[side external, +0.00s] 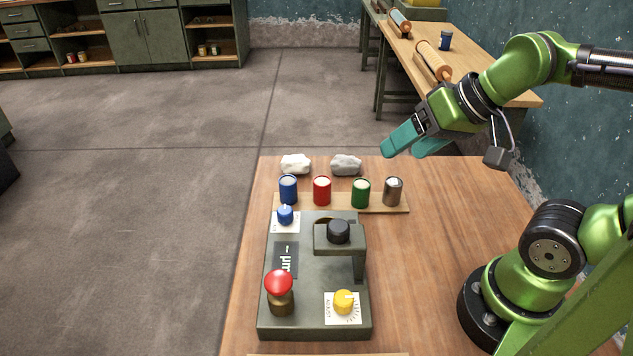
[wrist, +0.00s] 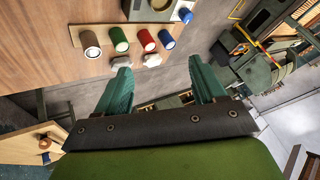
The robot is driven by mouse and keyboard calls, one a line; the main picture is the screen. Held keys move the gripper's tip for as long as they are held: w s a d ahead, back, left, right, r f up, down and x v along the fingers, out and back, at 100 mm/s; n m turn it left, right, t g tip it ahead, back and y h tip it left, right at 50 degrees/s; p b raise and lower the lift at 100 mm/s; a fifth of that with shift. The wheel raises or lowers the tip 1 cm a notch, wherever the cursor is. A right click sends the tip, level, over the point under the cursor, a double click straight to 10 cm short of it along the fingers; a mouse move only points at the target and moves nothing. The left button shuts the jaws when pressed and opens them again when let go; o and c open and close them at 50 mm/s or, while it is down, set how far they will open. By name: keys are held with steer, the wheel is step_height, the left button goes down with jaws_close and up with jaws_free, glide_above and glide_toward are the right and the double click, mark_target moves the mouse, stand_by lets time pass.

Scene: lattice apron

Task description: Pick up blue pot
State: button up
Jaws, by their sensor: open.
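The blue pot (side external: 288,189) stands upright at the left end of a row of pots on a thin wooden board (side external: 335,206), with a pale top. It also shows in the wrist view (wrist: 166,39), at the right end of the row. My gripper (side external: 402,147) is up at the right, above the table's far edge and apart from the pots. Its two teal fingers are open with nothing between them; both show in the wrist view (wrist: 164,85).
Two pale stones (side external: 296,164) (side external: 346,165) lie behind. A dark green device (side external: 300,322) with knobs stands in front.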

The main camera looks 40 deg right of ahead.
steer(key=shift+o, duration=0.4)
steer(key=m+g+h, duration=0.2)
steer(key=g, duration=0.5)
glide_above(288, 180)
step_height(288, 180, down, 6)
step_height(288, 180, down, 11)
steer(key=shift+s+f, duration=0.1)
steer(key=shift+s, duration=0.05)
steer(key=shift+w+f, duration=0.2)
steer(key=shift+f, duration=2.45)
